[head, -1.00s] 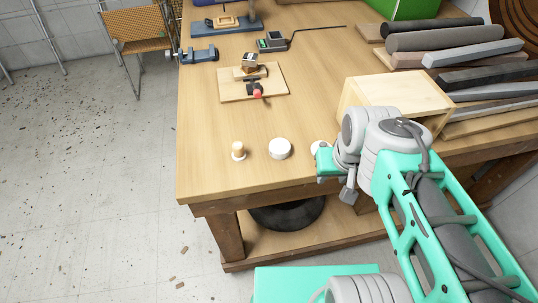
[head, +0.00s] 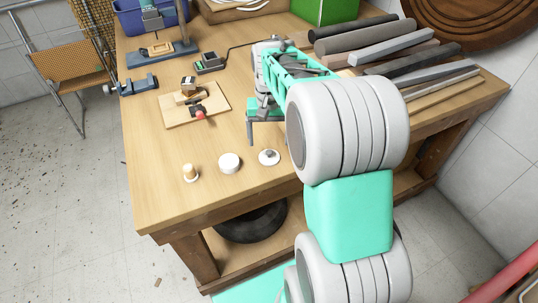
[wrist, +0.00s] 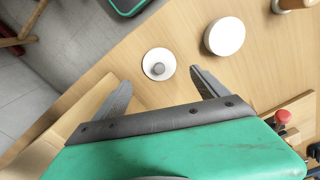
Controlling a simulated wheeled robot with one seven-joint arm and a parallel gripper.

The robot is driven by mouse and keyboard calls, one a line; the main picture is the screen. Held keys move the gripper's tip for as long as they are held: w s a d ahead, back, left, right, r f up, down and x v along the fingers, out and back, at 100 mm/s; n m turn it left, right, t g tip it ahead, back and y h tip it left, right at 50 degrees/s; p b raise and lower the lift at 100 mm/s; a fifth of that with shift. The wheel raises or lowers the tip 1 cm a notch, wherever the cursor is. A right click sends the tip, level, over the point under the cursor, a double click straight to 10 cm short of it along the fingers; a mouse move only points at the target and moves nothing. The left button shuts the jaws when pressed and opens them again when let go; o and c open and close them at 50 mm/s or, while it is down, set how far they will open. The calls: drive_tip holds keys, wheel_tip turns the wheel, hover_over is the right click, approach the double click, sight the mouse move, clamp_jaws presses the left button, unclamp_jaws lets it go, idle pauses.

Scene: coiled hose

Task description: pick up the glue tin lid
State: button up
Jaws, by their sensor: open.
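The glue tin lid appears to be the small white disc with a grey knob (head: 269,157), lying knob up near the front edge of the workbench. In the wrist view the lid (wrist: 152,55) lies beyond the fingertips, between their lines and apart from both. My gripper (wrist: 160,82) is open and empty, above the bench. In the head view my gripper (head: 258,128) is behind the lid, and my arm hides part of it. A plain white round tin (head: 229,162) stands left of the lid; it also shows in the wrist view (wrist: 225,36).
A small wooden-topped piece (head: 190,173) stands left of the white tin. A wooden board with a red-tipped tool (head: 194,105) lies farther back. Dark and grey bars (head: 388,47) lie at the back right. The bench (head: 165,195) is bare at its front left.

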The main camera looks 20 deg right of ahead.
sight(269, 151)
drive_tip(key=f, duration=0.2)
drive_tip(key=f+p, duration=0.1)
drive_tip(key=f, duration=0.2)
drive_tip(key=shift+s+a+f, duration=0.1)
drive_tip(key=shift+s+f, duration=0.1)
drive_tip(key=shift+f, duration=0.15)
drive_tip(key=c, duration=1.4)
drive_tip(key=shift+r, duration=0.1)
